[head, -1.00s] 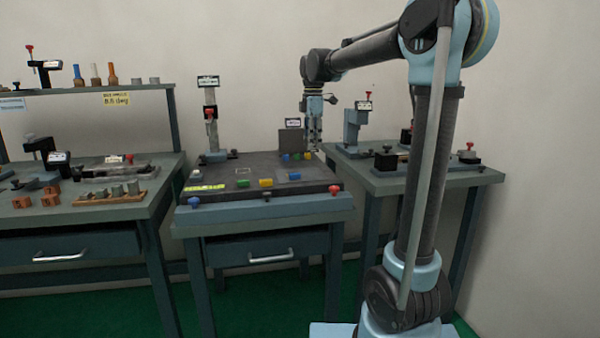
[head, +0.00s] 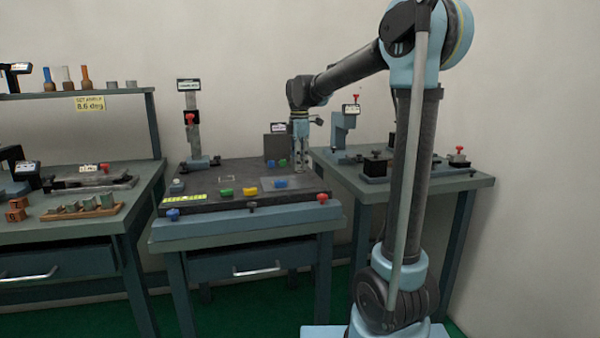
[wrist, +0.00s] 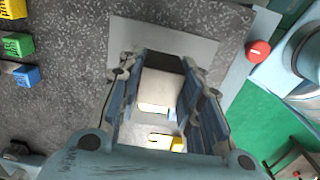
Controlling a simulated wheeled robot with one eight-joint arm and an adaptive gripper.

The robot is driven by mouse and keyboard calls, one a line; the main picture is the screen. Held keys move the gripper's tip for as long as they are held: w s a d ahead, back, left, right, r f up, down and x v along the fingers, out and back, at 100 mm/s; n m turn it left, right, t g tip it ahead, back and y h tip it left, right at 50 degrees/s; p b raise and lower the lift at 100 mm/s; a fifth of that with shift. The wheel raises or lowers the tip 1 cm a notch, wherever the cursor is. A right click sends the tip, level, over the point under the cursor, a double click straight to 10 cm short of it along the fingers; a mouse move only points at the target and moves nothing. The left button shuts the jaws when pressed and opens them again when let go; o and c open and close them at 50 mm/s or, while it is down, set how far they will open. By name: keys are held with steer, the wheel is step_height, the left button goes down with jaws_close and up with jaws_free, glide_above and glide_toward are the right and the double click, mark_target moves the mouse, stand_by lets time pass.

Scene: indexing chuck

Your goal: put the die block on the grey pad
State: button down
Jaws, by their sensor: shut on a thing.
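My gripper (wrist: 160,105) is shut on the die block (wrist: 163,82), a grey block with a pale, bright lower part between the fingers in the wrist view. The grey pad (wrist: 195,40) is a plain lighter rectangle on the dark speckled plate, just beyond the fingers and partly hidden by them. In the head view my gripper (head: 300,168) points down over the right part of the plate. The block is too small to make out there. I cannot tell whether it touches the surface below.
Yellow (wrist: 12,15), green (wrist: 18,46) and blue (wrist: 25,76) blocks lie left in the wrist view. A red knob (wrist: 258,50) is at the plate's edge beside the pad. A dark upright block (head: 277,146) and a post with a display (head: 191,120) stand at the back.

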steer(key=shift+f, duration=1.75)
steer(key=c, duration=1.1)
jaws_free()
step_height(320, 180, up, 12)
steer(key=shift+r, duration=0.1)
